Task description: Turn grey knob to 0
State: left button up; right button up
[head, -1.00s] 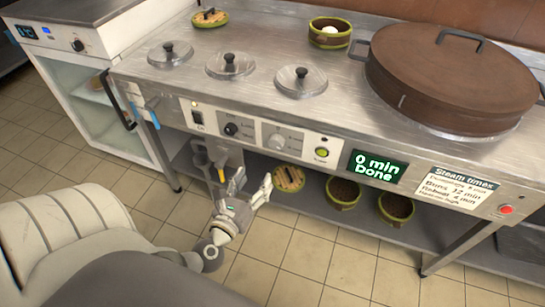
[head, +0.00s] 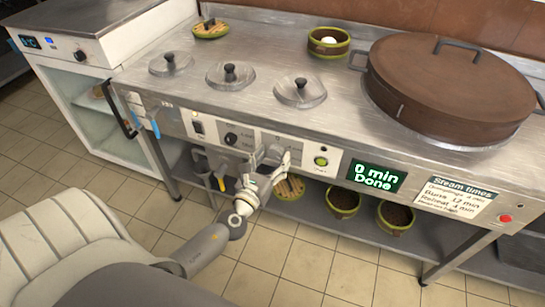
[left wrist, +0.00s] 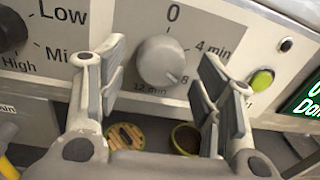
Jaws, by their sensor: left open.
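The grey knob (left wrist: 163,62) sits on the front panel in the left wrist view, with marks 0, 4 min, 8 and 12 min around it. My left gripper (left wrist: 162,66) is open, with one finger on either side of the knob in that view and a gap to each side. I cannot tell how far the fingertips are from the panel. In the head view my left gripper (head: 264,162) is at the front panel and partly covers the grey knob (head: 273,153). My right gripper is not in view.
A black knob (head: 231,139) marked Low and High is left of the grey knob. A green button (head: 321,162) and a display (head: 376,176) reading "0 min Done" are to its right. A large brown lidded pot (head: 452,85) stands on the counter. Bowls (head: 343,198) sit below.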

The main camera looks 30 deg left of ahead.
pick_arm(q)
jog(key=shift+w, duration=0.25)
jog(key=c, duration=1)
